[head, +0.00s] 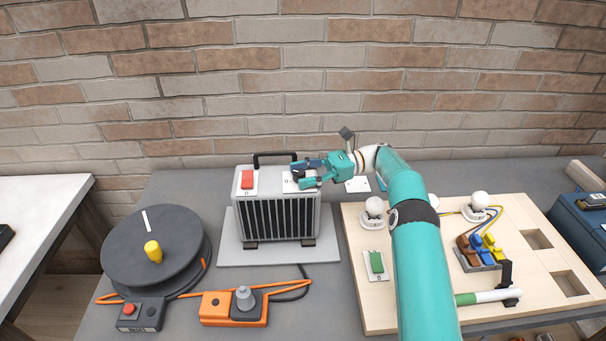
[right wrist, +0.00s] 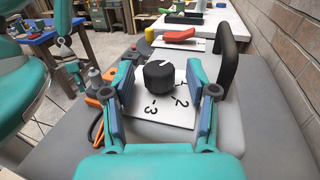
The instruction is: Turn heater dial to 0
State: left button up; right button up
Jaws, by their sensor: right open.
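The heater (head: 236,215) is a grey box with a black grille and a black top handle. Its black dial (right wrist: 159,76) sits on a white plate (right wrist: 178,112) on top; the digits 2 and 3 show clearly in the right wrist view. The dial's white mark points away from the gripper, slightly to the right. The digit it points at cannot be read. My right gripper (head: 306,174) is open over the heater's top right, one finger on each side of the dial, with gaps visible. In the head view its fingers partly hide the dial. My left gripper is not in view.
A red switch (head: 248,179) lies on the heater's top left. The handle (right wrist: 236,55) rises close to the right finger in the wrist view. A cable reel (head: 130,245), an orange box (head: 216,307) and a wooden board (head: 358,290) surround the heater. A brick wall stands behind.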

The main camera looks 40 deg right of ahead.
aim_at(303, 171)
notch_tip(303, 171, up, 10)
jog(key=shift+f, duration=0.1)
dwell(0.4)
dwell(0.4)
